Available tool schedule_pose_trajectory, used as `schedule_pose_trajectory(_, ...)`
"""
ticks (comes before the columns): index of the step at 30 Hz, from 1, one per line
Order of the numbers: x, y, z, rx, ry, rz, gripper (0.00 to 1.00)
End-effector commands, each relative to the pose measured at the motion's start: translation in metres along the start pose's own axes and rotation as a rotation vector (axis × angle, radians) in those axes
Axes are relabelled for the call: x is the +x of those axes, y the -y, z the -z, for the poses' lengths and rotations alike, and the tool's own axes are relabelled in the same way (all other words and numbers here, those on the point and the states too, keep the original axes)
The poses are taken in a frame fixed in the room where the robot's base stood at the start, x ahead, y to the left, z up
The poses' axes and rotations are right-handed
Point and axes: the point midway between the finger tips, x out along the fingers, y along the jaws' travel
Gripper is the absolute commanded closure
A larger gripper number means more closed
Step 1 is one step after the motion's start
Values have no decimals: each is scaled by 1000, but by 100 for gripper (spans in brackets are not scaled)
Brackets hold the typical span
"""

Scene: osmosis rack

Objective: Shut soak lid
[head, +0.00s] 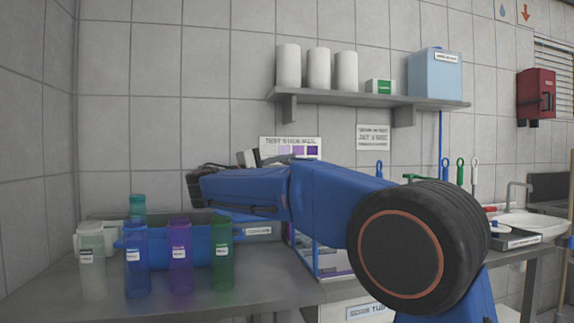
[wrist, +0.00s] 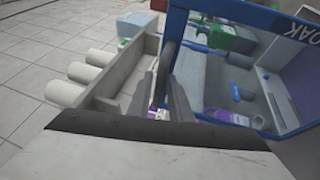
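The soak lid (wrist: 304,30) shows in the wrist view as a blue-edged frame with the letters "OAK" on it. It fills the upper right, and things show through or behind it. My gripper (wrist: 165,78) is at its left edge, with two grey fingers pointing up the picture. A dark curved bar (wrist: 172,50) runs down to the fingertips, and I cannot tell if they hold it. In the head view my arm reaches left, and its dark end (head: 194,188) is above the blue bin (head: 200,262). Blue-edged framing (head: 333,262) shows partly behind my arm.
Several capped bottles, including a purple one (head: 180,258) and a green one (head: 222,255), stand before the bin on the grey counter (head: 255,290). A wall shelf (head: 350,98) bears white rolls (head: 318,70), a green-marked box (head: 380,86) and a light blue container (head: 433,75).

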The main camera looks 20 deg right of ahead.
Motion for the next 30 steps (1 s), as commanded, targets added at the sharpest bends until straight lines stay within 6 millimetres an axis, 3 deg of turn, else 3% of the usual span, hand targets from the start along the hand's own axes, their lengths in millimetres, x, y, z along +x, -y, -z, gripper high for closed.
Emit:
schedule_pose_trajectory(7,1,0,0,0,0,0,82)
schedule_pose_trajectory(8,1,0,0,0,0,0,84)
schedule_pose_trajectory(10,1,0,0,0,0,0,100)
schedule_pose_trajectory(20,5,0,-2,6,0,12,100)
schedule_pose_trajectory(26,26,1,-12,34,3,78,100)
schedule_pose_trajectory(30,54,6,-23,71,4,165,100)
